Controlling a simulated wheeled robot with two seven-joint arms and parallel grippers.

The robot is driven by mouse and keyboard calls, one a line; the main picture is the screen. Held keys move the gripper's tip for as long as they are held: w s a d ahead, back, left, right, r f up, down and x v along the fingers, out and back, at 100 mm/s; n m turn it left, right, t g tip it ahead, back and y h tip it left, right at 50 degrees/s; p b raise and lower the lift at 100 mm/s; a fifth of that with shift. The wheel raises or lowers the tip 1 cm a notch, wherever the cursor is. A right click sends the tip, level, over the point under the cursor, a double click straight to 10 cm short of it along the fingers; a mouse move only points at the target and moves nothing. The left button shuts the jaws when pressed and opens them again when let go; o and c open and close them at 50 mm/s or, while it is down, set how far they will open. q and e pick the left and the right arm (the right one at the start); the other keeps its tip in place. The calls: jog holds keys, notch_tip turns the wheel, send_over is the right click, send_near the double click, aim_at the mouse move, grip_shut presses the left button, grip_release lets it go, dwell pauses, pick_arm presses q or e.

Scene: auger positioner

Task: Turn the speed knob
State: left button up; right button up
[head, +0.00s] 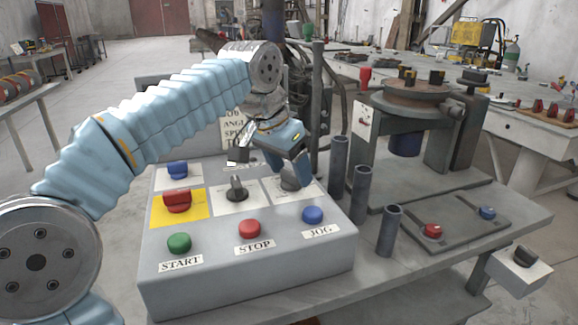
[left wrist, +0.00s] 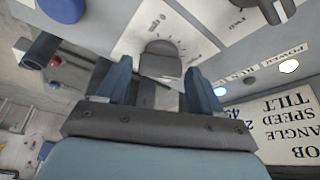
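The grey speed knob (head: 289,182) is on the right white plate of the control box (head: 250,285), partly hidden by my gripper in the head view. In the left wrist view the knob (left wrist: 160,58) sits on a white dial plate with scale marks around it. My left gripper (head: 287,166) is over this plate, pointing down at the box. Its blue fingers (left wrist: 160,75) are apart, one on each side of the knob, with gaps visible; I see no contact. My right gripper is in neither view.
The box also bears a dark selector (head: 236,188), a red knob (head: 177,201) on yellow, and green START (head: 179,243), red STOP (head: 250,228) and blue JOG (head: 312,215) buttons. Upright grey tubes (head: 359,194) stand right of the box. The turntable machine (head: 410,95) stands behind.

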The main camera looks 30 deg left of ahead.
pick_arm(q)
jog(key=shift+o, duration=0.6)
jog(key=v, duration=1.3)
jog(key=shift+s+r, duration=0.25)
jog(key=shift+r, duration=0.05)
